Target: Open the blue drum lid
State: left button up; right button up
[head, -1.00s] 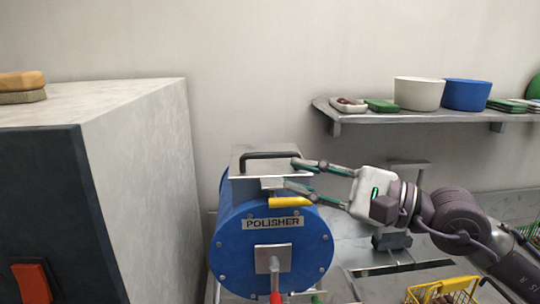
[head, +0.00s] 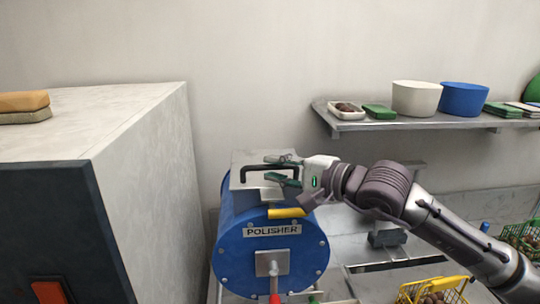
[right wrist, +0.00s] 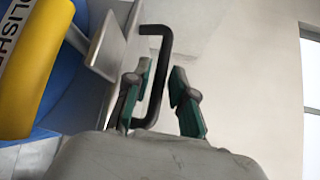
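The blue drum (head: 238,258) labelled POLISHER stands below the middle of the head view. Its grey metal lid (head: 246,192) is on top, with a black bar handle (head: 256,168) and a yellow piece (head: 286,212) at the front edge. My right gripper (head: 272,170) is at the right end of the handle. In the right wrist view, the black handle (right wrist: 158,75) stands between the two open fingers of the gripper (right wrist: 159,90), closer to the left one; whether it touches cannot be told. My left gripper is not in view.
A large pale cabinet (head: 150,150) stands left of the drum. A wall shelf (head: 420,123) at right holds a white bowl (head: 415,98), a blue bowl (head: 466,98) and small trays. Yellow (head: 440,290) and green baskets sit at lower right.

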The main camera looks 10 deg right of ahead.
jog(key=shift+x, duration=0.95)
jog(key=shift+c, duration=0.2)
grip_shut()
